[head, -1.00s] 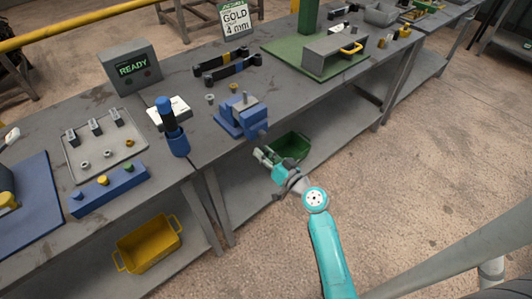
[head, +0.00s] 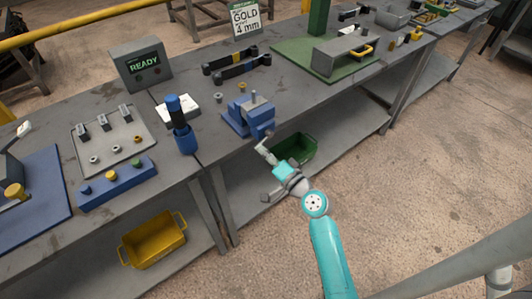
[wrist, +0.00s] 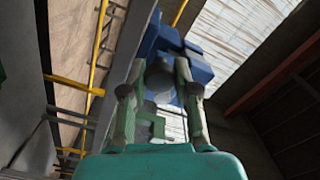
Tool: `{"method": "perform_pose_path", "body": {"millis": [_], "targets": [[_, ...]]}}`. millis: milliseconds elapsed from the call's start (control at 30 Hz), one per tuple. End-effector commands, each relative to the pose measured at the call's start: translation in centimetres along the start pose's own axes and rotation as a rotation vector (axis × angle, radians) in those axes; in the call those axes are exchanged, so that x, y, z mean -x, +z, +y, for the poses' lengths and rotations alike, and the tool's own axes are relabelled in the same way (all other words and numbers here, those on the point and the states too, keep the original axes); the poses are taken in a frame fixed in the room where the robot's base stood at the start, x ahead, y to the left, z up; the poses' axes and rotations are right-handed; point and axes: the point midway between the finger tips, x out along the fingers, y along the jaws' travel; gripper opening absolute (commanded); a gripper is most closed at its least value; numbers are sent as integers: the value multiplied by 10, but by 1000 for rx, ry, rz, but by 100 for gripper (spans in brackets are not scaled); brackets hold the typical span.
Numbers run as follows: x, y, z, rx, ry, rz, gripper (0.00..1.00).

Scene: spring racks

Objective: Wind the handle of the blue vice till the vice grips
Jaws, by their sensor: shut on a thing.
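The blue vice (head: 246,118) stands at the front edge of the grey bench in the head view, with a grey upright piece (head: 254,98) at its jaws. Its blue body also shows beyond my fingers in the wrist view (wrist: 195,68). My gripper (head: 263,146) is at the vice's front, just off the bench edge. In the wrist view my gripper (wrist: 158,75) has its two fingers on either side of the vice's grey handle (wrist: 160,84) and is shut on it. The handle is largely hidden in the head view. I cannot tell whether the jaws touch the grey piece.
A screen reading READY (head: 141,66) stands behind. A green bin (head: 296,150) and a yellow bin (head: 153,242) are on the lower shelf.

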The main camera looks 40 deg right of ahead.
Motion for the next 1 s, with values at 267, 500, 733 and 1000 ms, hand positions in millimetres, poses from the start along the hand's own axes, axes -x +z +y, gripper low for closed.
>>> {"method": "perform_pose_path", "body": {"millis": [267,500,733,1000], "targets": [[1,0,-2,-25,-1,0,0],[1,0,-2,-24,-1,0,0],[0,0,-2,-23,0,0,54],[4,0,-1,-23,1,0,54]]}}
